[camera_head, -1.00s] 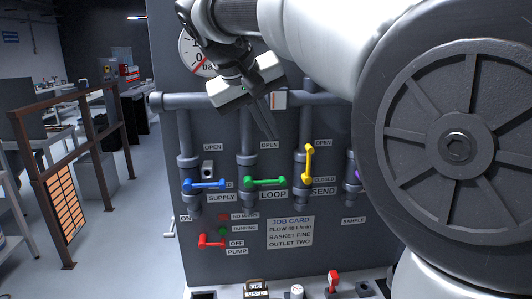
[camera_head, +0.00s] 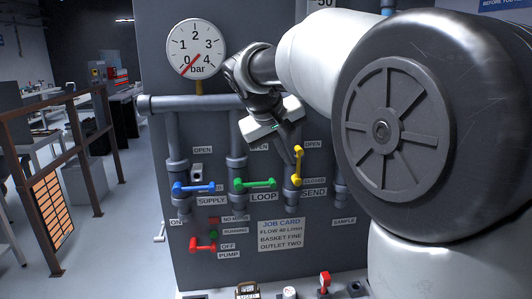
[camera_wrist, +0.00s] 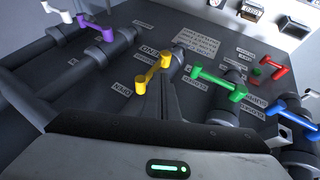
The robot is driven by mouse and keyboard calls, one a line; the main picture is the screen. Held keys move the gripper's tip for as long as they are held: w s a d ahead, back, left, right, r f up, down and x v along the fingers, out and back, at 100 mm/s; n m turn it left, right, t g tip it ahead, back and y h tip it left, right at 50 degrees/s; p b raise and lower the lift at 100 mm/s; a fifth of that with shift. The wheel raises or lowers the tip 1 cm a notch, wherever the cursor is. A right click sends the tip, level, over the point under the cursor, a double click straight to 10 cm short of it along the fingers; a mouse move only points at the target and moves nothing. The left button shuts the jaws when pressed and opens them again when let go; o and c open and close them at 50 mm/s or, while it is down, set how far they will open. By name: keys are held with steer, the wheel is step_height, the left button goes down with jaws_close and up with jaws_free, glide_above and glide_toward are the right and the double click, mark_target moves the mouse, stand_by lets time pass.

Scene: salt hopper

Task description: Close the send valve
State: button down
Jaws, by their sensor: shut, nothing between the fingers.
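The send valve's yellow handle (camera_head: 298,166) stands upright above the SEND label (camera_head: 314,192), its upper end near the OPEN label (camera_head: 313,144). It also shows in the wrist view (camera_wrist: 152,76). My gripper (camera_head: 293,160) is shut and empty. Its fingertips are just left of the upper part of the yellow handle in the head view. In the wrist view the fingertips (camera_wrist: 164,80) are right beside the handle; I cannot tell whether they touch it.
The green loop handle (camera_head: 255,184) and blue supply handle (camera_head: 194,188) lie level to the left. A red pump lever (camera_head: 203,245) sits below. A purple handle (camera_wrist: 94,26) and a white handle (camera_wrist: 57,11) show in the wrist view. A pressure gauge (camera_head: 196,48) is above.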

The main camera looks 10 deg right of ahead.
mark_target(302, 152)
steer(key=shift+d+r, duration=0.1)
steer(key=shift+d, duration=0.05)
stand_by(0.3)
steer(key=shift+d+y+p, duration=0.2)
steer(key=shift+y+p, duration=0.1)
steer(key=shift+p, duration=0.05)
steer(key=shift+d+r, duration=0.15)
steer(key=shift+d, duration=0.05)
steer(key=d+y+p, duration=0.1)
steer(key=d+m+y+p, duration=0.1)
steer(key=shift+d+r+y+p, duration=0.15)
steer(key=shift+r+y+p, duration=0.15)
steer(key=shift+y, duration=0.1)
steer(key=d+f+m+t+y+b, duration=0.1)
steer(key=d+f+m+y+b, duration=0.2)
steer(key=y, duration=1)
steer(key=shift+d+f+m+b, duration=0.35)
steer(key=shift+d+f+m, duration=0.15)
steer(key=shift+d+f, duration=1.8)
steer(key=shift+d+r+y, duration=0.3)
steer(key=shift+d+r, duration=0.05)
steer(key=shift+r, duration=0.05)
